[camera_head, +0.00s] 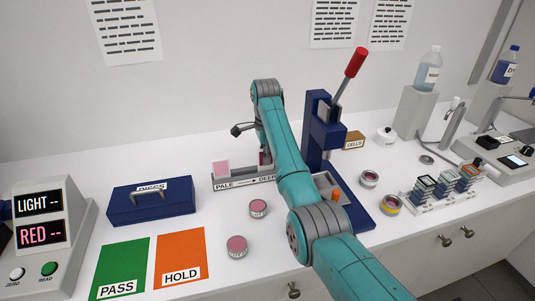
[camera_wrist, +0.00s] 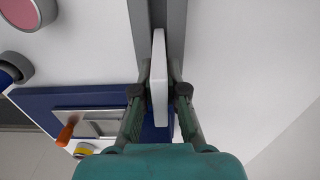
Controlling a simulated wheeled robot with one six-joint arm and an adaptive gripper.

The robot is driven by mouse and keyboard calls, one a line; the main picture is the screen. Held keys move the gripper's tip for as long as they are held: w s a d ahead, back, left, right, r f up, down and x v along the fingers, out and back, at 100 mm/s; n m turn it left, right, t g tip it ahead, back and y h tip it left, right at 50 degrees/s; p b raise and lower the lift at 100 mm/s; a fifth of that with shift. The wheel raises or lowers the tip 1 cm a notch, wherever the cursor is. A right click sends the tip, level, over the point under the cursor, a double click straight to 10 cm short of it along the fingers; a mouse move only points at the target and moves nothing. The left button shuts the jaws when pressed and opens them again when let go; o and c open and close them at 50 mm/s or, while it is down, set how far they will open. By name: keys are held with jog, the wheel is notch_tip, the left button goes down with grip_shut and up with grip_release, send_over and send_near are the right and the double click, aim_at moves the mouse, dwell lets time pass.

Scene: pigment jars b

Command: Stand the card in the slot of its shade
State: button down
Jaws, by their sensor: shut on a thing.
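The grey slotted rack (camera_head: 232,184), labelled from PALE to DEEP, stands near the wall in the head view. A pale pink card (camera_head: 221,168) stands upright at its left end. My gripper (camera_wrist: 159,92) is shut on a white-edged card (camera_wrist: 159,70), seen edge-on in the wrist view. The grey rack strip (camera_wrist: 177,25) runs beneath and behind this card. In the head view a pink sliver of a card (camera_head: 264,158) shows beside my arm, over the rack's right part. My arm hides much of the rack there. I cannot tell whether the held card's lower edge is in a slot.
A blue press (camera_head: 318,125) with a red handle stands right of my arm. Pink jars (camera_head: 258,208) (camera_head: 237,246) stand in front of the rack. A blue case (camera_head: 150,207), green PASS mat (camera_head: 120,268) and orange HOLD mat (camera_head: 181,256) lie left.

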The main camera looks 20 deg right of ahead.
jog(key=shift+f, duration=0.5)
dwell(0.5)
jog(key=c, duration=1.1)
grip_release()
jog(key=shift+c, duration=0.2)
